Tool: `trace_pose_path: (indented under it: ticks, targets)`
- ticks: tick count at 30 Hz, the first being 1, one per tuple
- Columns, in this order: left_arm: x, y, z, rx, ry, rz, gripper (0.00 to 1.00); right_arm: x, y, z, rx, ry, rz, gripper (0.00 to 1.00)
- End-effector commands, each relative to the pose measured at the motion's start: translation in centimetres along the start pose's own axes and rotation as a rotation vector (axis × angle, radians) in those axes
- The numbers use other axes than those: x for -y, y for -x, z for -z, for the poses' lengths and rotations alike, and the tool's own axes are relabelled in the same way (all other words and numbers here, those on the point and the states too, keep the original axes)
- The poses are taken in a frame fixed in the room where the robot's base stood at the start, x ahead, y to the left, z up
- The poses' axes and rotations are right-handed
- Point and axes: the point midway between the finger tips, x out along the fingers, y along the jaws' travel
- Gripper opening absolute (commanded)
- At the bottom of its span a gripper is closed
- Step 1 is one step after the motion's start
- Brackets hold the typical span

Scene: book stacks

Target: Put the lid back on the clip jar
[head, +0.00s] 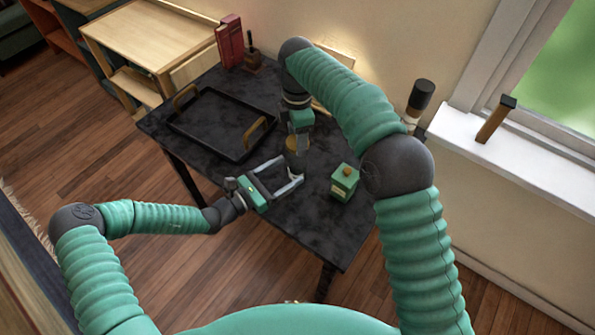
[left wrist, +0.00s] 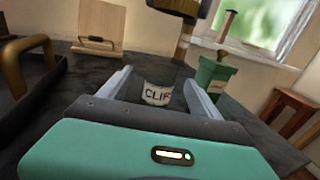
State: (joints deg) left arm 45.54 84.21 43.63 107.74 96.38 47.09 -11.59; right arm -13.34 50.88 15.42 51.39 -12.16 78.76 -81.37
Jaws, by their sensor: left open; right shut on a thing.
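The clip jar (left wrist: 157,94), with a pale label reading "CLIP", stands on the dark table between the fingers of my left gripper in the left wrist view. My left gripper (head: 283,172) is open, its fingers on either side of the jar with visible gaps. My right gripper (head: 298,124) reaches down from above and is shut on a tan piece (head: 297,143), which appears to be the lid, over the jar area. In the head view the jar is mostly hidden under it. I cannot tell whether lid and jar touch.
A black tray (head: 212,150) with brass handles lies left on the table (head: 335,225). A green box (head: 345,182) with a wooden knob stands right of the jar. Red books (head: 229,42) stand at the back. A wooden stand (left wrist: 100,22) is behind the jar. The table's front is clear.

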Motion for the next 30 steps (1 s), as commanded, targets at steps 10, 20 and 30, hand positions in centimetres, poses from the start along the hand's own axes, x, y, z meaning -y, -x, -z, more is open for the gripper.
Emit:
trace_pose_path:
  ticks: [10,20,30]
  targets:
    - [0.1,-4.7,0.0,-0.001,0.001,0.001,0.73,0.0,0.0,0.0,0.000,0.000,0.000,0.17]
    - [0.0,-4.9,0.0,0.000,0.001,0.000,0.70,0.0,0.0,0.0,0.000,0.000,0.000,0.17]
    - [0.0,-4.8,0.0,-0.001,0.000,0.000,0.26,0.0,0.0,0.0,0.000,0.000,0.000,0.17]
